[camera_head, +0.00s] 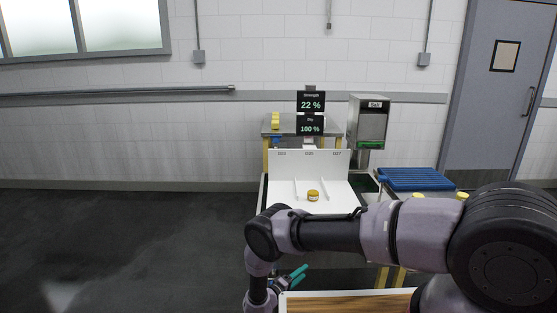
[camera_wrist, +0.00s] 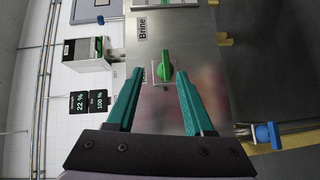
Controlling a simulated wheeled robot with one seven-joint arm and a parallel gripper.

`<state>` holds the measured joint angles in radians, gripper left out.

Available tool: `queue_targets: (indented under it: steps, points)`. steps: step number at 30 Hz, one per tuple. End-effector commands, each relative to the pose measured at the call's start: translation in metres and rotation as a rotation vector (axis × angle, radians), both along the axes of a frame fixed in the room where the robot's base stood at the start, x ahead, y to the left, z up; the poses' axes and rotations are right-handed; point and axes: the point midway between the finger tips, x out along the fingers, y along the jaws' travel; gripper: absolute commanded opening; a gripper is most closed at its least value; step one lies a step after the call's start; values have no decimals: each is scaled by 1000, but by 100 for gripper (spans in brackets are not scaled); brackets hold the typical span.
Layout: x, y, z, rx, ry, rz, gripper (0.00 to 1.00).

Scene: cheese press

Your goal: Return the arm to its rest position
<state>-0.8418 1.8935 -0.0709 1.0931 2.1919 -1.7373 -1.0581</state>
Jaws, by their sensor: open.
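My gripper (camera_head: 292,277) is at the lower middle of the head view, in front of the white sorting board, with my arm bent across the lower right. In the wrist view my gripper (camera_wrist: 158,80) shows two teal fingers spread apart with nothing between them. Beyond the fingertips is a green knob (camera_wrist: 165,66) on a metal panel (camera_wrist: 197,45) labelled "Brine". The fingers look apart from the knob. The knob is hidden in the head view.
Readouts (camera_head: 311,105) say 22 % and 100 %. A dispenser box (camera_head: 369,122) stands behind right, a blue slatted rack (camera_head: 415,179) further right. A wooden-topped surface (camera_head: 345,304) lies close in front. The left floor is clear.

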Motion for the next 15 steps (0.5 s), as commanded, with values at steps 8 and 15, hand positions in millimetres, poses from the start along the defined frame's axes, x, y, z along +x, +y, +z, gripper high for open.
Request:
queue_targets:
  steps: [8,15]
  points:
    - [59,27,53,226,-64,11,52]
    - [139,53,151,561,-147,34,52]
